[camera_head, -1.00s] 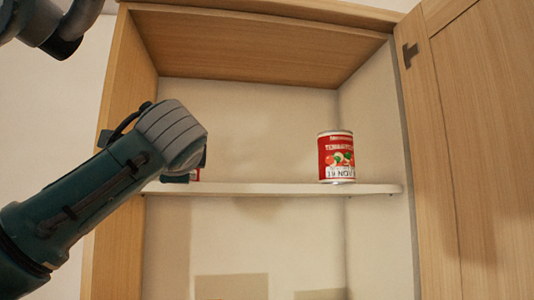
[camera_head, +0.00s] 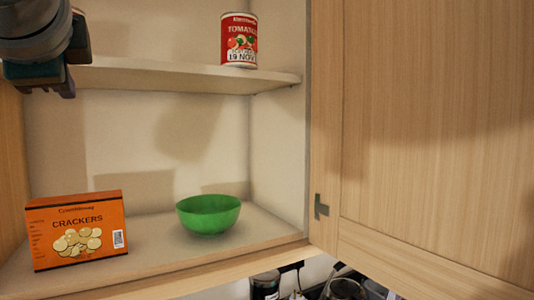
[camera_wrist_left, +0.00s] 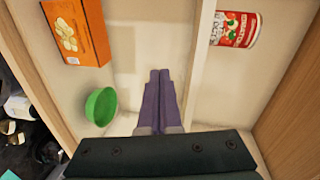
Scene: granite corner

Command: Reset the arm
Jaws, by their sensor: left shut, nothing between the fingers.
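My left gripper (camera_head: 52,86) is at the upper left of the head view, in front of the cabinet's upper shelf (camera_head: 170,78). In the left wrist view its two fingers (camera_wrist_left: 159,78) lie together, shut with nothing between them. The can of tomatoes (camera_head: 239,41) stands upright on the upper shelf, to the right of the gripper and apart from it. It also shows in the left wrist view (camera_wrist_left: 234,29). My right gripper is not in view.
An orange crackers box (camera_head: 77,231) and a green bowl (camera_head: 208,214) stand on the cabinet's lower shelf (camera_head: 160,262). The open wooden door (camera_head: 430,120) fills the right side. Dark items, including a jar (camera_head: 265,285), show below the cabinet.

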